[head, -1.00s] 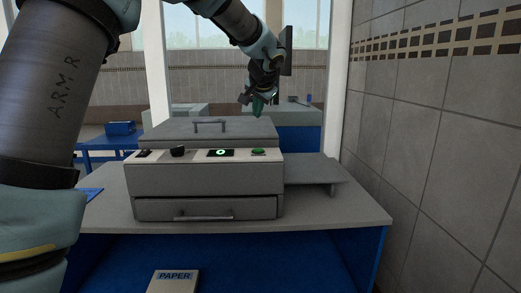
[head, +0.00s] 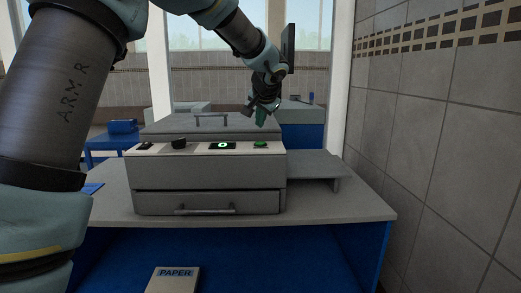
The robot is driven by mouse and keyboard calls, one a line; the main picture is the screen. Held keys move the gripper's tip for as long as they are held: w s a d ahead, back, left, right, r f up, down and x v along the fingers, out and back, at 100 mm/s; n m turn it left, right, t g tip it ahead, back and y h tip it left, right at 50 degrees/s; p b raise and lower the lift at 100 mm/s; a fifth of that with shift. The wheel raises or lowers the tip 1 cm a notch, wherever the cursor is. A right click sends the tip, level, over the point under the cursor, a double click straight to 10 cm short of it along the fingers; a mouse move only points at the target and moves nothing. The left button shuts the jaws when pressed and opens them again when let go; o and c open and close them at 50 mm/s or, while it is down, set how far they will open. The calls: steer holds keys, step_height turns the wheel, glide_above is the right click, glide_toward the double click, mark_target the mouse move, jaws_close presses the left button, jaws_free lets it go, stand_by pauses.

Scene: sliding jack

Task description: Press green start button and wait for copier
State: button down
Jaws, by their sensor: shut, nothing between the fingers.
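The copier (head: 207,176) stands on a grey-topped table, its lid (head: 160,125) down. The green start button (head: 260,144) is at the right end of its light control strip. Left of the button is a small dark display (head: 222,145) with a glowing green mark. A black knob (head: 179,143) and a black switch (head: 144,146) are farther left. My gripper (head: 261,118) is shut and empty, its green-tipped fingers pointing down above the button. A gap shows between the fingertips and the button in the picture.
An output tray (head: 315,168) juts from the copier's right side. The paper drawer (head: 208,203) below is closed. A paper pack (head: 174,279) lies below the table's front edge. A tiled wall (head: 440,150) bounds the right. The tabletop's front strip is clear.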

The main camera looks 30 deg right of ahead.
mark_target(260, 143)
steer(key=shift+f+b, duration=1.3)
steer(key=shift+f, duration=0.35)
steer(key=shift+f, duration=0.15)
stand_by(0.6)
steer(key=shift+f+b, duration=0.3)
steer(key=shift+b, duration=0.3)
steer(key=shift+f+b, duration=0.4)
steer(key=shift+b, duration=0.1)
stand_by(0.5)
steer(key=shift+r, duration=0.15)
steer(key=shift+r+p, duration=0.5)
steer(key=shift+r, duration=0.2)
steer(key=shift+r, duration=0.1)
steer(key=shift+r+p, duration=1.7)
steer(key=shift+r, duration=0.75)
